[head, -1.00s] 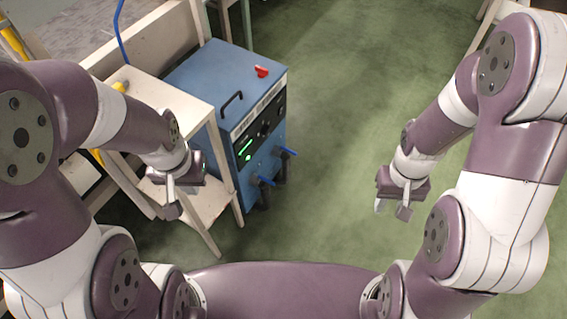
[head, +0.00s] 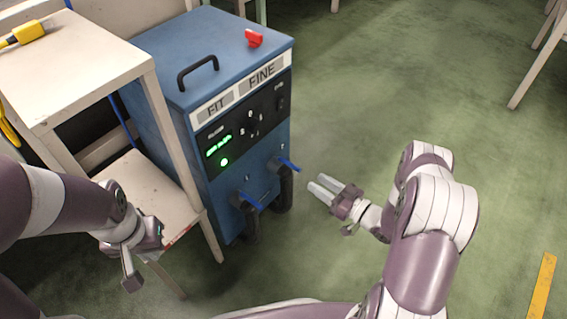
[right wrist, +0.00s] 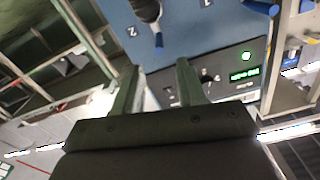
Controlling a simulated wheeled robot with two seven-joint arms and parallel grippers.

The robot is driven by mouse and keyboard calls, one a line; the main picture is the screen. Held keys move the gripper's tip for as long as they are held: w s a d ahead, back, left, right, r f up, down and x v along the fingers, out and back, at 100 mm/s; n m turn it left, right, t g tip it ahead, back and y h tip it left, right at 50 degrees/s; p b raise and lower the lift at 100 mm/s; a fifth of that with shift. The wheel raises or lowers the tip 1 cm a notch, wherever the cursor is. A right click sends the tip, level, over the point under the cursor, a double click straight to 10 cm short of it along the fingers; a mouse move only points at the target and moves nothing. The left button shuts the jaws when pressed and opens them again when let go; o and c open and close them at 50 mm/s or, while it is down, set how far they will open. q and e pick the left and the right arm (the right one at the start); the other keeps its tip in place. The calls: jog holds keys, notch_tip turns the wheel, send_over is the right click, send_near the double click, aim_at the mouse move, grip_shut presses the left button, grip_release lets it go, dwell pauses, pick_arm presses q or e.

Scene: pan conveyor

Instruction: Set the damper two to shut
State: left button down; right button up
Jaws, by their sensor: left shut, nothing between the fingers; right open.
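A blue cabinet (head: 262,150) carries two blue-handled levers on black pipes at its lower front. In the head view, the nearer left lever (head: 250,200) and the right lever (head: 288,165) both slant down to the right. In the right wrist view, a lever's blue end (right wrist: 158,40) shows beside a mark like a 2, seen turned. Another blue handle (right wrist: 260,7) is at the top right. My right gripper (head: 321,187) is open and empty, right of the right lever and apart from it. My left gripper (head: 132,281) is shut and empty, by the wooden stand.
A wooden stand (head: 85,85) with a lower shelf is left of the cabinet. A yellow tool (head: 30,32) lies on top. The cabinet top has a black handle (head: 198,70) and a red knob (head: 254,38).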

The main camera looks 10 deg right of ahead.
aim_at(282, 160)
jog(key=b+x, duration=0.5)
jog(key=x, duration=0.6)
jog(key=shift+w+f, duration=0.15)
jog(key=shift+w, duration=0.05)
jog(key=shift+w+a, duration=0.3)
grip_shut()
